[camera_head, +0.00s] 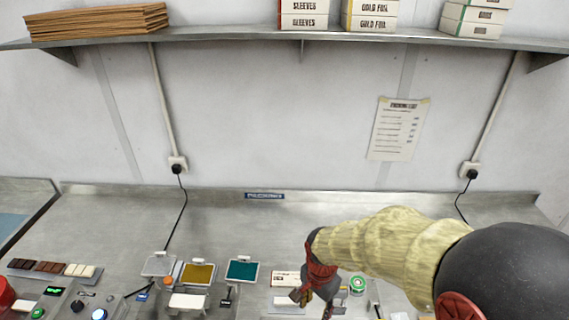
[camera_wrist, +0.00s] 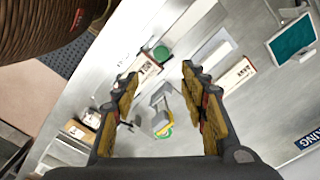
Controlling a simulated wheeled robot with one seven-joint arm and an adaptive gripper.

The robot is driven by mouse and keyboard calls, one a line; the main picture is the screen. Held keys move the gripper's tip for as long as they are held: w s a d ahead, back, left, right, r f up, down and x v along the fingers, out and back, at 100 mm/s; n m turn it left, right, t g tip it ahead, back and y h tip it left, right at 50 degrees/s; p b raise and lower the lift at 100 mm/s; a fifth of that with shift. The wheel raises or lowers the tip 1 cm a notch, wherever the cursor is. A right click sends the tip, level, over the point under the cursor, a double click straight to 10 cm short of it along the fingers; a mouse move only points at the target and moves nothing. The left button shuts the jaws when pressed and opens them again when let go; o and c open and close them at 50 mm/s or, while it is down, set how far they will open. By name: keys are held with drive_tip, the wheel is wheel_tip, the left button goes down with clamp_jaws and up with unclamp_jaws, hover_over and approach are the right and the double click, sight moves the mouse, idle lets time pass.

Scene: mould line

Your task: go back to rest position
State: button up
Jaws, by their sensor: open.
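My gripper (camera_head: 318,290) reaches in from the right in the head view and hangs over the front part of the steel bench (camera_head: 270,218). In the wrist view my gripper (camera_wrist: 160,85) has its two fingers well apart, with nothing held between them. A grey device with a yellow and green part (camera_wrist: 161,118) lies on the bench below, seen between the fingers. How high the fingers are above the bench is hard to tell.
Chocolate bars (camera_head: 50,268) lie at the left. A shelf (camera_head: 230,36) with boxes (camera_head: 372,14) runs above. The bench's back is mostly clear.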

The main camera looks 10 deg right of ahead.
drive_tip(key=s+d+r+n+t+b, duration=0.5)
drive_tip(key=s+r+n+b, duration=0.5)
drive_tip(key=b, duration=0.4)
drive_tip(key=shift+s+d+n+t, duration=0.3)
drive_tip(key=shift+s+d, duration=0.05)
drive_tip(key=shift+s, duration=0.3)
drive_tip(key=shift+r, duration=0.15)
